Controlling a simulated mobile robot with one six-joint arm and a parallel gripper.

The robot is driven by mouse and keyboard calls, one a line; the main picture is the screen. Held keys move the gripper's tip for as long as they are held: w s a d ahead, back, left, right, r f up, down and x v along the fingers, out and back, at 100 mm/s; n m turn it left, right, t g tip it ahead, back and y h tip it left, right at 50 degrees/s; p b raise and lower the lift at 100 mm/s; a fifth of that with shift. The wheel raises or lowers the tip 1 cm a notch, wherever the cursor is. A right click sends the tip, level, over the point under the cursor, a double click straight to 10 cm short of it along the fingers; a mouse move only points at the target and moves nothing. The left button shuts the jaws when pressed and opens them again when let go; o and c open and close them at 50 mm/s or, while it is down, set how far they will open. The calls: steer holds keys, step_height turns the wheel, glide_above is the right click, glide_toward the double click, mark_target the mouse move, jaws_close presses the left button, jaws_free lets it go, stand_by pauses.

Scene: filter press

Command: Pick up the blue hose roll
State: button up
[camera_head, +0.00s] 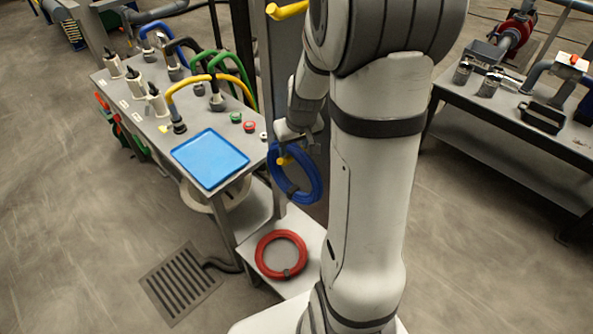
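The blue hose roll (315,178) is upright in the middle of the view, beside the right end of the workbench. A yellow peg (284,161) shows through the upper part of its ring; I cannot tell whether the roll rests on it. A dark band wraps the roll's lower part. My gripper (288,141) is at the top of the roll, pointing down. Its fingers are small and partly hidden, so I cannot tell whether they touch or enclose the hose.
A red hose roll (262,265) lies on a low white shelf (304,226) below. The workbench (117,90) at left carries a blue tray (209,158), bottles and colored hoses. A second table (480,108) stands at right. A floor grate (180,283) is at lower left.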

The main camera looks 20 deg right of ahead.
jaws_close()
steer(key=shift+r, duration=0.15)
stand_by(0.4)
steer(key=shift+a+r+b, duration=0.1)
steer(key=shift+r+b, duration=0.05)
steer(key=shift+b, duration=0.15)
step_height(320, 180, up, 6)
steer(key=shift+r+b, duration=0.25)
steer(key=shift+b, duration=0.25)
steer(key=s+a+b, duration=0.2)
steer(key=s+a, duration=0.1)
steer(key=a, duration=0.6)
steer(key=s+a+b, duration=0.2)
steer(key=s+a, duration=0.2)
steer(key=a, duration=0.5)
steer(key=shift+s+a, duration=0.15)
steer(key=shift+s, duration=0.1)
